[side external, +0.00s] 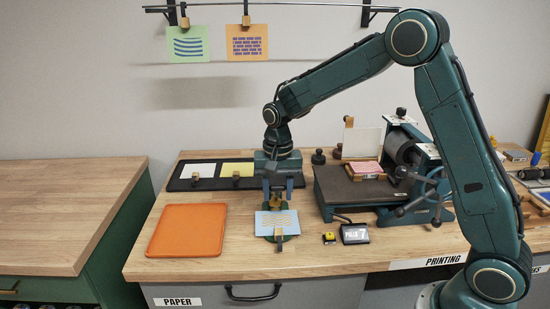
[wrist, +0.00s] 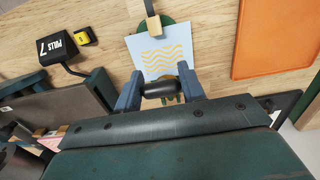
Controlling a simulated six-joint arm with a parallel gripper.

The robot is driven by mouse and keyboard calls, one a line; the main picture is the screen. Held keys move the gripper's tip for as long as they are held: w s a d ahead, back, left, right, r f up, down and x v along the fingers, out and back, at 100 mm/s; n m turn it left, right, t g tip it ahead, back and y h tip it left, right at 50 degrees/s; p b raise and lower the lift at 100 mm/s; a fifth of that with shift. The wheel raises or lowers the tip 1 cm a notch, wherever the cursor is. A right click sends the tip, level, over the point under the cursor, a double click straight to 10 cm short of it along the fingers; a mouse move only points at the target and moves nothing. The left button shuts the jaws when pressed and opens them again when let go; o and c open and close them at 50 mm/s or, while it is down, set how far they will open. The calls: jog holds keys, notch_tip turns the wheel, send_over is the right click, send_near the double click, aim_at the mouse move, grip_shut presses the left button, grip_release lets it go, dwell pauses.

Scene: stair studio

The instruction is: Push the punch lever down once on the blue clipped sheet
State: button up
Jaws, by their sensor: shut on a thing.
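The light blue sheet (side external: 290,220) with yellow wavy lines lies at the punch near the table's front edge; it also shows in the wrist view (wrist: 145,67). A wooden clip (wrist: 152,24) grips the sheet's edge away from my gripper. The punch's round green base (wrist: 170,25) shows partly under the sheet. The punch lever's dark handle (wrist: 160,88) lies crosswise between my gripper's blue fingers. My gripper (side external: 277,190) points down over the punch, shut on that handle. In the wrist view my gripper (wrist: 160,92) hides part of the punch.
An orange tray (side external: 188,230) lies left. A black tray (side external: 207,182) with clipped white and yellow sheets lies behind. The printing press (side external: 345,190) stands right, with a "PULLS 7" counter (side external: 355,234) and small yellow block (side external: 329,238) before it. Two prints (side external: 188,45) hang on the wall rail.

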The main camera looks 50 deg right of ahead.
jog(key=shift+s+a+f, duration=0.45)
jog(key=shift+f, duration=0.4)
jog(key=shift+s+a+f, duration=0.2)
jog(key=shift+f, duration=0.2)
jog(key=shift+s+a+f, duration=0.15)
jog(key=shift+a+f, duration=0.05)
jog(key=shift+f, duration=0.15)
jog(key=shift+s+f, duration=0.1)
jog(key=shift+f, duration=0.05)
jog(key=shift+s+a+f, duration=0.1)
jog(key=shift+a+f, duration=0.05)
jog(key=shift+f, duration=0.3)
jog(key=shift+s+a+f, duration=0.1)
jog(key=shift+f, duration=0.3)
jog(key=shift+d+f, duration=0.1)
jog(key=shift+f, duration=0.5)
dwell(0.8)
jog(key=shift+r, duration=0.65)
dwell(0.4)
